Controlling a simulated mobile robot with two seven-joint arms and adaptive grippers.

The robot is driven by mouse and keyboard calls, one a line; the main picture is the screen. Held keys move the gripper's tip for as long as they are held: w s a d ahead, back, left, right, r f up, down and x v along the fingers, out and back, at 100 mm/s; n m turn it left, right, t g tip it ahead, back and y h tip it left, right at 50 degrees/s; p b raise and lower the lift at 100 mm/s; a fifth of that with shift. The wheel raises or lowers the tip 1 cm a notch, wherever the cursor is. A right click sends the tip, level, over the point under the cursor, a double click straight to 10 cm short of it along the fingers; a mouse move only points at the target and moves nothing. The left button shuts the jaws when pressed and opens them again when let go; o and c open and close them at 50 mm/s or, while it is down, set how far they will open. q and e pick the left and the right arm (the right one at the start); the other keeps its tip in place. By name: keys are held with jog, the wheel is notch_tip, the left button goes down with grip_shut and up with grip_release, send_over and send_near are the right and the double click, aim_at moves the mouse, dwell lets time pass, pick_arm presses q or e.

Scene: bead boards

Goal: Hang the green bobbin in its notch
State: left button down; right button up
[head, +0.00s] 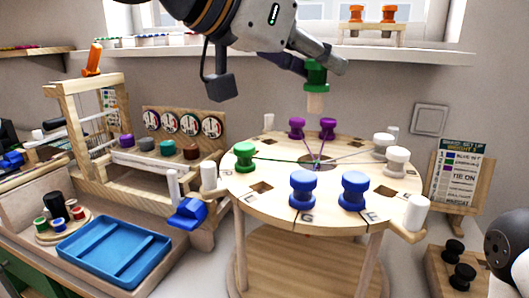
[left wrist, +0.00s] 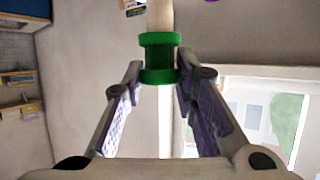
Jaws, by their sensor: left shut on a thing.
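My left gripper (head: 318,68) is shut on a green bobbin (head: 316,77) with a pale wooden lower end, held upright in the air above the far half of the round wooden board (head: 328,214). In the left wrist view the green bobbin (left wrist: 158,58) sits between the two fingers. Another green bobbin (head: 244,156) rests at the board's left edge. Two purple bobbins (head: 297,128) stand at the back, two white ones (head: 397,160) at the right and two blue ones (head: 303,190) at the front. Threads meet at the dark centre. My right gripper is not in view.
A card stand (head: 460,185) stands at the right. A wooden frame (head: 100,140), a blue tray (head: 113,249) and a blue clamp (head: 187,212) are at the left. The window shelf (head: 400,52) runs behind my arm. White pegs (head: 416,212) rise beside the board.

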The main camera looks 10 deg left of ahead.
pick_arm(q)
jog(key=w+a+f, duration=0.7)
jog(key=a+f, duration=0.3)
jog(key=f, duration=0.2)
jog(key=shift+a+f, duration=0.2)
jog(key=shift+a, duration=0.05)
jog(key=shift+w, duration=0.1)
jog(key=shift+f, duration=0.2)
jog(key=c, duration=1.3)
grip_release()
